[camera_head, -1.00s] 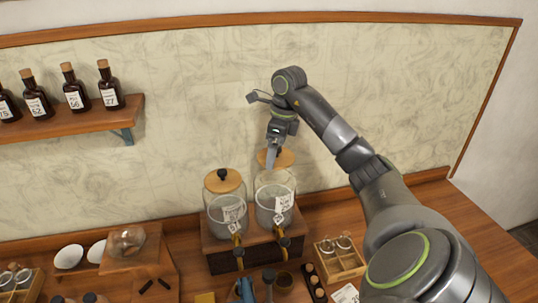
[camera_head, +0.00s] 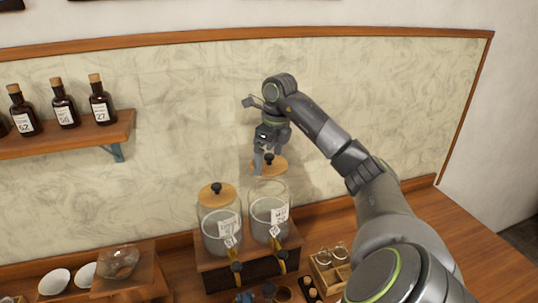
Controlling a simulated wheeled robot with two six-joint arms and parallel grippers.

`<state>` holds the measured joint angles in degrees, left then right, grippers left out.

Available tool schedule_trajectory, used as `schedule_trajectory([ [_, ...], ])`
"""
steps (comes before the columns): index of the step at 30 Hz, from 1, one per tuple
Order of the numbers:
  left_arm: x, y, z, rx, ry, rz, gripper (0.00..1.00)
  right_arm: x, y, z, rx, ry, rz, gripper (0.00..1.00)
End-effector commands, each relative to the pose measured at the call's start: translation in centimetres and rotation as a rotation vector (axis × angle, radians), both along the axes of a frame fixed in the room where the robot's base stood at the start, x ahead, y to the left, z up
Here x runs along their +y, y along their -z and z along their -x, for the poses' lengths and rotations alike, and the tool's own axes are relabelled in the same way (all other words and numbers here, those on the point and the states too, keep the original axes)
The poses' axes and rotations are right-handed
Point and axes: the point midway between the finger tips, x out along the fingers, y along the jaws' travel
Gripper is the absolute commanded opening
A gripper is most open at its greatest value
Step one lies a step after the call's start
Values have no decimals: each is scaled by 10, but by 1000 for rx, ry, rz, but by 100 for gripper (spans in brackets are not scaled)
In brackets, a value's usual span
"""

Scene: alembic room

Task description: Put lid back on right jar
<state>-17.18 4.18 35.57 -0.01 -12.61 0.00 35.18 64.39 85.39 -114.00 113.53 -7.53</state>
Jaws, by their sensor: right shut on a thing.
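The right jar (camera_head: 269,211) is a clear glass jar with a label and a tap, standing upright on a dark wooden stand. A round wooden lid (camera_head: 277,168) with a dark knob is just above and slightly behind its rim, with a small gap seeming to show between them. My right gripper (camera_head: 262,164) is shut on the lid, its fingers partly covering the lid's left side. The exact grip on the knob is hard to make out. My left gripper is not in view.
The left jar (camera_head: 219,222) stands close beside, with its wooden lid (camera_head: 218,194) on. A shelf (camera_head: 80,134) with dark bottles is on the wall at left. White bowls (camera_head: 54,281) and a small wooden box (camera_head: 324,281) with glass items are on the counter.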

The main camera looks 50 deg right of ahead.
Motion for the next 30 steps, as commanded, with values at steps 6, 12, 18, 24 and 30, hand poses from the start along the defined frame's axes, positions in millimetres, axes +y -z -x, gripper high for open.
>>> schedule_trajectory([
  [6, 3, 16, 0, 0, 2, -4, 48, 0, 23, 0, 0, -2, 0, 69],
  [12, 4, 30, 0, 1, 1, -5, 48, 0, 44, 0, 1, -2, 1, 69],
  [18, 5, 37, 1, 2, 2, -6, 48, 0, 54, 0, 0, -2, 0, 69],
  [24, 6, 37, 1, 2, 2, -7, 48, 0, 54, 0, 0, -2, 0, 69],
  [30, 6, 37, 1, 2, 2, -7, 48, 0, 54, 0, 0, -2, 0, 69],
])
